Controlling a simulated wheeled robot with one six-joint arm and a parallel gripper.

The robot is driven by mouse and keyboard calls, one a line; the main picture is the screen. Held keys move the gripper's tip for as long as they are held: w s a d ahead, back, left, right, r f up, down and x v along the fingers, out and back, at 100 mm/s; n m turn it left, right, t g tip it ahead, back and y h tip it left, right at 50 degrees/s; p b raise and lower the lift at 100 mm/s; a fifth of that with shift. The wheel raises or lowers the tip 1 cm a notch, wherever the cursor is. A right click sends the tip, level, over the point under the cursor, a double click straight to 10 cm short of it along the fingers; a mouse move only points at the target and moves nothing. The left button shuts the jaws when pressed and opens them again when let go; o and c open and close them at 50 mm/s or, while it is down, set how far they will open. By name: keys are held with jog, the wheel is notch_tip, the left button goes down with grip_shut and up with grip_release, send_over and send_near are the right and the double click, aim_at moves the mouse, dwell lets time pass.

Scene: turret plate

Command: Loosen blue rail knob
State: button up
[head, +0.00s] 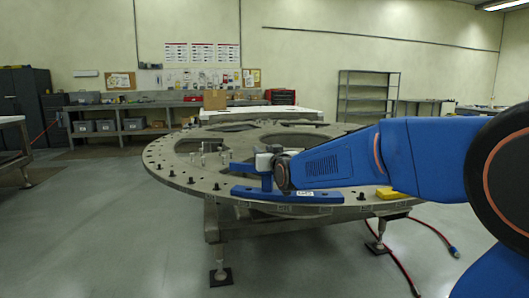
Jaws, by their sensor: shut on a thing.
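The blue rail (285,195) lies along the near rim of the round grey turret plate (160,165), with a small pale label on its front. A blue upright part (266,182) rises from the rail at my gripper. My gripper (262,163) reaches in from the right at the end of my blue arm, just above the rail, and is shut at the rail's knob. The knob itself is small and mostly hidden by the gripper, so its turn and how tight it sits cannot be told.
Black pegs (191,181) stand around the plate rim. Small metal fittings (203,148) stand left of the gripper. A yellow block (388,193) lies on the rim to the right. A red hose (432,230) crosses the floor at right. The floor at left is clear.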

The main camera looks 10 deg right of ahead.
jog(key=shift+n+y, duration=0.3)
jog(key=shift+y, duration=0.2)
jog(key=shift+a+n+g+y, duration=0.2)
jog(key=shift+n+y, duration=0.3)
jog(key=shift+y, duration=0.25)
jog(key=shift+a+n+g+y, duration=0.2)
jog(key=shift+n+y, duration=0.3)
jog(key=shift+y, duration=0.25)
jog(key=shift+s+a+n+g+y, duration=0.15)
jog(key=shift+n+g+y, duration=0.15)
jog(key=shift+n+y, duration=0.3)
jog(key=shift+s+a+n+g+y, duration=0.15)
jog(key=shift+n+g+y, duration=0.3)
jog(key=shift+y, duration=0.35)
jog(key=shift+a+n+g+y, duration=0.15)
jog(key=shift+n+g+y, duration=0.2)
jog(key=shift+n+y, duration=0.35)
jog(key=shift+a+r+g+y, duration=0.15)
jog(key=shift+g+y, duration=0.15)
jog(key=shift+y, duration=0.2)
jog(key=shift+s, duration=0.1)
jog(key=o, duration=1)
jog(key=shift+o, duration=0.2)
